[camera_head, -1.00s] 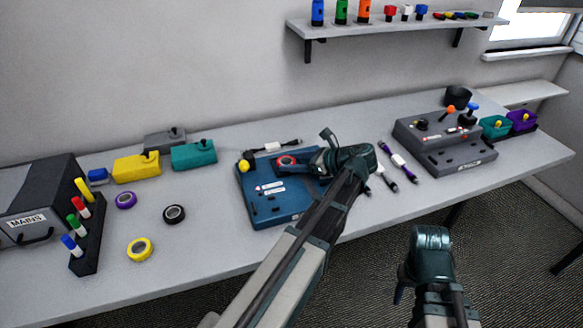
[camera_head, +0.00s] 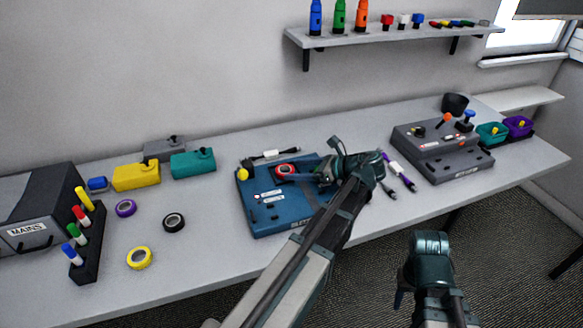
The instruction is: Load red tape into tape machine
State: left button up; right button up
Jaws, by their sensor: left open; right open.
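The red tape (camera_head: 286,171) is a small red ring with a dark centre. It sits at the upper middle of the blue tape machine (camera_head: 268,220); I cannot tell how fully it is seated. The machine has a yellow knob (camera_head: 242,174) at its far left corner. My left gripper (camera_head: 318,172) is open just right of the red tape, over the machine's right part, and appears apart from the tape. Its arm hides the machine's right front. My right gripper (camera_head: 402,286) is open and empty, in front of the table and away from the machine.
Purple (camera_head: 126,208), black (camera_head: 174,222) and yellow (camera_head: 140,258) tapes lie on the left of the table. A pen rack (camera_head: 90,245) stands beside them. Cables lie right of the machine, near a grey control box (camera_head: 440,145). The table's left front is clear.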

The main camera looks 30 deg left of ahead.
pick_arm(q)
jog(key=p+v, duration=0.3)
jog(key=v, duration=0.6)
jog(key=shift+d+r, duration=0.1)
jog(key=shift+d, duration=0.1)
